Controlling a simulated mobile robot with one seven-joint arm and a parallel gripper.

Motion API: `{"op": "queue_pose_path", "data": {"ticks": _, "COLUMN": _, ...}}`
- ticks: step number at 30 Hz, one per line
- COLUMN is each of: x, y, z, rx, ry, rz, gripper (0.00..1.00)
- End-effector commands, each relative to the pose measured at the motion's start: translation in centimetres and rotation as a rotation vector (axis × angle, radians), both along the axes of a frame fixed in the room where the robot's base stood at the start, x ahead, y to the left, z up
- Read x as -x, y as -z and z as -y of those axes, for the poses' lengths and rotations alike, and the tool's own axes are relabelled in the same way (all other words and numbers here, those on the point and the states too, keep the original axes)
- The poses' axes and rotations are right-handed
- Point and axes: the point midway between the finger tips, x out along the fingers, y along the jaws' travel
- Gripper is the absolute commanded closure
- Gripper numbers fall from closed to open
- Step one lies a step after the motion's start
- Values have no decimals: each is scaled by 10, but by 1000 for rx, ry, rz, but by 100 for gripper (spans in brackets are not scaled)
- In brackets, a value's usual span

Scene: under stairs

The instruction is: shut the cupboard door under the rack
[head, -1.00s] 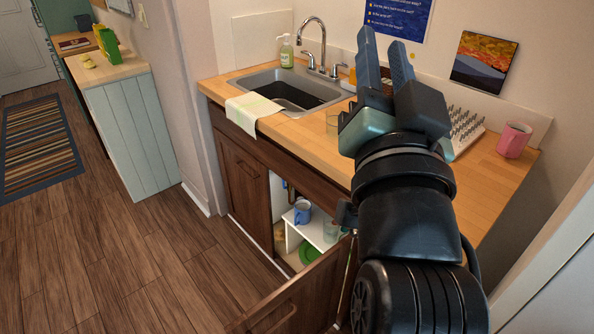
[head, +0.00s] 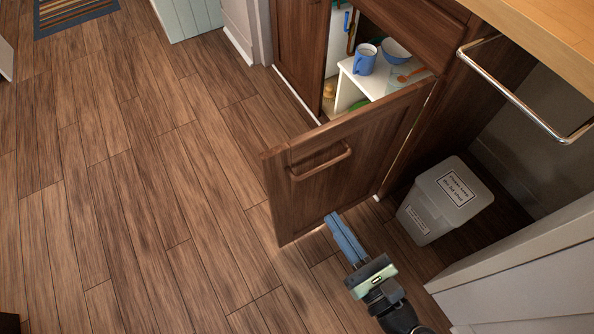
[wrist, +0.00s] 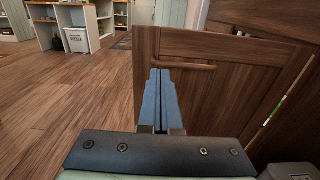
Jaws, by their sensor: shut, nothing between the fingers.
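The cupboard door (head: 345,155) under the counter stands wide open, swung out over the floor. It is dark wood with a wooden bar handle (head: 320,163) near its upper free edge. My gripper (head: 335,220) is shut and empty, low in front of the door's outer face. In the wrist view the closed blue fingers (wrist: 160,75) point at the door (wrist: 225,95), just below its handle (wrist: 190,65). I cannot tell whether the fingertips touch it. The metal rack or rail (head: 520,95) is fixed under the counter edge, right of the door.
Inside the cupboard a white shelf (head: 375,82) holds a blue mug (head: 365,58) and a blue bowl (head: 397,51). A grey lidded bin (head: 430,215) stands right of the door, near my arm. Open wooden floor (head: 130,200) lies to the left.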

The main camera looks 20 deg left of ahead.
Motion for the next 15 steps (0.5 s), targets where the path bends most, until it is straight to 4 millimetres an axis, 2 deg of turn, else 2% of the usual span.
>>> {"op": "queue_pose_path", "data": {"ticks": 5, "x": -13, "y": 0, "z": -19, "rx": -2, "ry": -6, "rz": 1, "gripper": 100}}
{"op": "queue_pose_path", "data": {"ticks": 15, "x": -58, "y": 0, "z": -76, "rx": 1, "ry": -6, "rz": 5, "gripper": 100}}
